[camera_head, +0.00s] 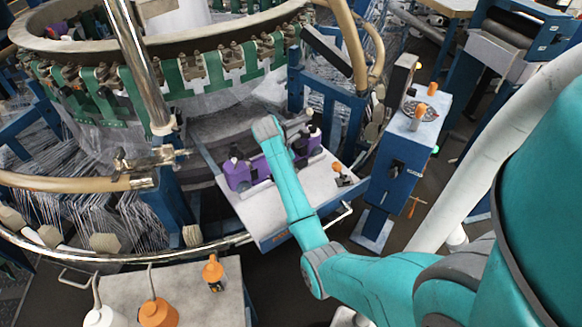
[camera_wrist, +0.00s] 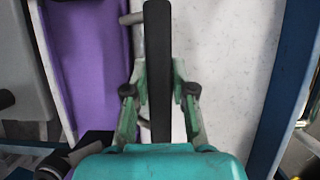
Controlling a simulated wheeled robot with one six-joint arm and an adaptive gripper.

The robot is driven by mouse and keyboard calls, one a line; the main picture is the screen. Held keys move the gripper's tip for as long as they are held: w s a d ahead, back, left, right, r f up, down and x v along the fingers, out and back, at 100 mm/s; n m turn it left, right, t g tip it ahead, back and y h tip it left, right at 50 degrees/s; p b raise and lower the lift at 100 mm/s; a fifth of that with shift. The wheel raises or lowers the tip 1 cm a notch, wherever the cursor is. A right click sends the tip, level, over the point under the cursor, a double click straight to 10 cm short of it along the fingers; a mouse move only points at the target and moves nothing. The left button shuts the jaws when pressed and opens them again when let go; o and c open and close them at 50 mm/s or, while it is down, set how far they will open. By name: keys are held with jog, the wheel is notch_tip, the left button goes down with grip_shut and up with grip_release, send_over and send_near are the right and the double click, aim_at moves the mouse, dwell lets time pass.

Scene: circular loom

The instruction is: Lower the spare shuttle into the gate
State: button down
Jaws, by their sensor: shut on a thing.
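A purple body with black fittings, perhaps the spare shuttle (camera_head: 237,174), sits on a pale platform (camera_head: 281,213) beside the round loom. Part of it is hidden behind my arm. A long purple piece (camera_wrist: 88,65) runs along the left of the wrist view, apart from my fingers. My gripper (camera_wrist: 159,92) is shut on an upright black bar (camera_wrist: 157,50); I cannot tell whether the bar belongs to the shuttle. A grey rod shows beside and behind the bar. In the head view my arm hides the fingers. I cannot make out the gate for certain.
A blue control box (camera_head: 403,150) with orange knobs stands right of the platform. A small orange-topped lever (camera_head: 337,169) is on the platform's right side. The loom's ring curves along the left.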

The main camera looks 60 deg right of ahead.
jog(key=c, duration=0.9)
grip_release()
jog(key=shift+f, duration=0.1)
jog(key=shift+a, duration=0.1)
jog(key=shift+v, duration=3.75)
